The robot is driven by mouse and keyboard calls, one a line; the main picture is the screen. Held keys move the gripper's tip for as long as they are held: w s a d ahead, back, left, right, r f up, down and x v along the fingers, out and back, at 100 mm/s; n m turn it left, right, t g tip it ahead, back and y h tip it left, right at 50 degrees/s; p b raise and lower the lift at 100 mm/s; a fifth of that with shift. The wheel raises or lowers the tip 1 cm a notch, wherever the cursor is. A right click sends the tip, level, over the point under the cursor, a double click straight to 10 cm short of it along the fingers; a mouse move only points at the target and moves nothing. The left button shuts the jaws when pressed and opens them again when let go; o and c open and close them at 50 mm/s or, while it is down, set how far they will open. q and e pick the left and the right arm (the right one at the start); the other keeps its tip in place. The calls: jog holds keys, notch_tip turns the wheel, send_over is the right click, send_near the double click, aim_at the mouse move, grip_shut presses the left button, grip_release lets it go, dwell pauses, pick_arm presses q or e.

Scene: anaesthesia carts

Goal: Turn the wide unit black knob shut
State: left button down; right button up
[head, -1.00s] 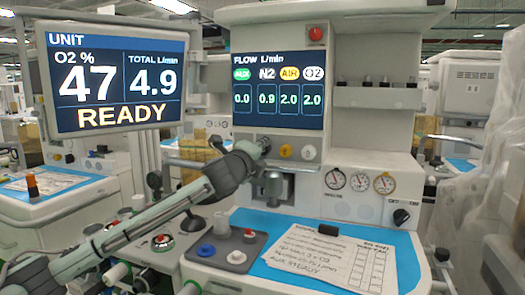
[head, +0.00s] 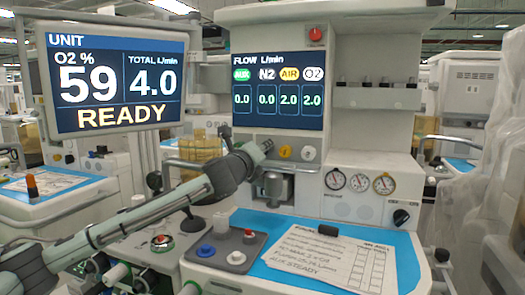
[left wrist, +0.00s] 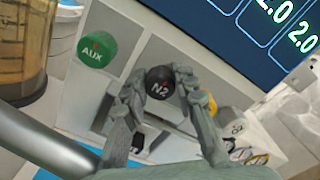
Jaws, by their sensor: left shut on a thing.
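The black N2 knob (left wrist: 160,82) sits on the wide unit's front panel, below the flow screen (head: 278,90). In the left wrist view my left gripper (left wrist: 158,88) is shut on it, one finger on each side, with the N2 label facing the camera. In the head view my left gripper (head: 262,149) reaches the panel from the left and mostly hides the knob. The flow screen reads AUX 0.0, N2 0.0, AIR 2.0 and O2 2.0. The unit monitor (head: 115,82) reads O2 59 %, total 4.0 and READY. My right gripper is out of view.
The green AUX knob (left wrist: 96,50) is left of the gripper in the wrist view. The yellow knob (head: 285,151) and white knob (head: 308,153) are close on the right. Gauges (head: 360,181) and a blue worktop with a paper sheet (head: 330,258) are below.

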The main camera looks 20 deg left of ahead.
pick_arm(q)
jog(key=shift+f, duration=0.1)
jog(key=c, duration=1.2)
grip_release()
jog(key=s, duration=1.2)
jog(key=shift+a, duration=0.2)
